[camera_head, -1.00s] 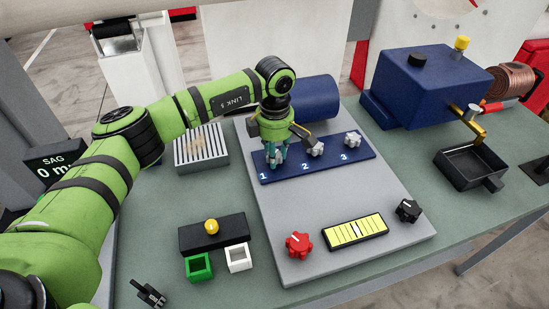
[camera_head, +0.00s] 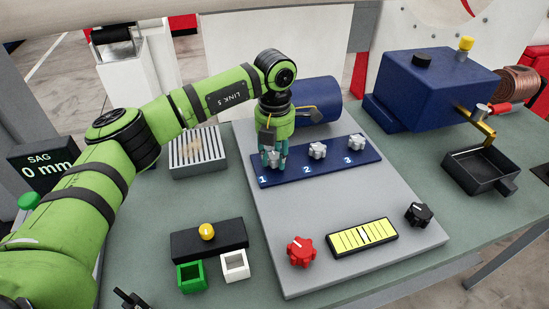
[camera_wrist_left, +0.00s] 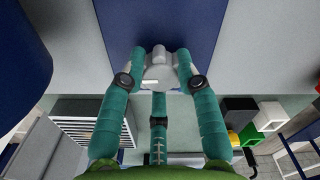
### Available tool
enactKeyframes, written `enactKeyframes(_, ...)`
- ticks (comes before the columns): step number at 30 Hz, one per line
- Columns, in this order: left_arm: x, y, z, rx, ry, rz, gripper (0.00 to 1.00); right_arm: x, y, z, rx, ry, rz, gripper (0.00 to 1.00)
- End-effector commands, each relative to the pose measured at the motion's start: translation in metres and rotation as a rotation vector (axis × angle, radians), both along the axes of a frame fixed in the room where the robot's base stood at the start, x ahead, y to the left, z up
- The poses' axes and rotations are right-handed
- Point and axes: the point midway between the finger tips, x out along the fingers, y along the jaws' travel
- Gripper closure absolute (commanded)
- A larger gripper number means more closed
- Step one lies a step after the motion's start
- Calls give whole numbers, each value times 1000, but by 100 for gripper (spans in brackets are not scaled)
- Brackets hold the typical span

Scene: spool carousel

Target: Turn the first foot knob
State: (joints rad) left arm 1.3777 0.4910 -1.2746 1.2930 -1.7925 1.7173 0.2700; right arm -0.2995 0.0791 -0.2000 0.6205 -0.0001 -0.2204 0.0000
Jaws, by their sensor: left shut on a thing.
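The first foot knob (camera_head: 274,159), light grey and lobed, stands by the "1" on a dark blue strip (camera_head: 331,164). My left gripper (camera_head: 273,165) points down over it with its teal fingers around the knob. In the left wrist view the knob (camera_wrist_left: 157,74) sits between the fingertips of the left gripper (camera_wrist_left: 159,61), which is shut on it. The fingers hide part of the knob in the head view. Similar knobs stand at "2" (camera_head: 317,150) and "3" (camera_head: 355,142). My right gripper is not in view.
A red knob (camera_head: 301,251), a yellow striped gauge (camera_head: 362,237) and a black knob (camera_head: 418,214) sit nearer on the grey plate (camera_head: 400,262). A slatted grille (camera_head: 197,154) lies left; a blue machine (camera_head: 437,88) stands right. A display (camera_head: 45,169) reads "SAG 0 mm".

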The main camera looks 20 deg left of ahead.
Motion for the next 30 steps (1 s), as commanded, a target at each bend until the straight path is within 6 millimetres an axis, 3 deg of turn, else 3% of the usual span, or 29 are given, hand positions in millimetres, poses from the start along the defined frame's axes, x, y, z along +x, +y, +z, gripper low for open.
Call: enactKeyframes(30,-1,0,-3,1,6,913,100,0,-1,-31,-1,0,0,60)
